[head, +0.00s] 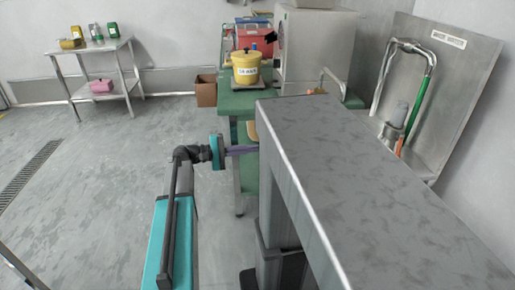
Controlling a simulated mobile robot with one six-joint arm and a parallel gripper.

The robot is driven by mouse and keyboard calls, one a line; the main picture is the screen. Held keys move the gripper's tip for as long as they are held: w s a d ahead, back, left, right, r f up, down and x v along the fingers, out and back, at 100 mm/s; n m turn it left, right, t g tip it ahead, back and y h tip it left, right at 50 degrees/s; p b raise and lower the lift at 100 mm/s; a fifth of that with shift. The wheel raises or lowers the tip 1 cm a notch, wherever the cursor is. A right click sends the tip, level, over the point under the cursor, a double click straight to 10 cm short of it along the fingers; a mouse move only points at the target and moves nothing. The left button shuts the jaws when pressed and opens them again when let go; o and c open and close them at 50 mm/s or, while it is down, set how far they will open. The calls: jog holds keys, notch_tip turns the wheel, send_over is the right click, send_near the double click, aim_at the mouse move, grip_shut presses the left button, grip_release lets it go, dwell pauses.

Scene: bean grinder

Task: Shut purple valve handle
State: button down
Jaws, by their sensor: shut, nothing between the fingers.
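A thin purple bar (241,150), which looks like the valve handle, shows just right of the teal wrist of my arm, at the left edge of a large grey metal slab. It lies roughly level in the picture. My gripper (228,151) is at the end of that wrist, shut, with nothing seen held in it. The fingertips are small and hard to make out against the purple bar. I cannot tell whether they touch it. The right end of the bar meets or passes behind the slab's edge, and no valve body shows clearly.
The grey slab (370,185) fills the right foreground. Behind it, a green table (237,103) carries a yellow pot (246,68) and a grey machine (315,45). A steel sink panel (455,75) stands at right. A metal side table (97,50) stands far left.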

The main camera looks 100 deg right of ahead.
jog(key=shift+w, duration=0.35)
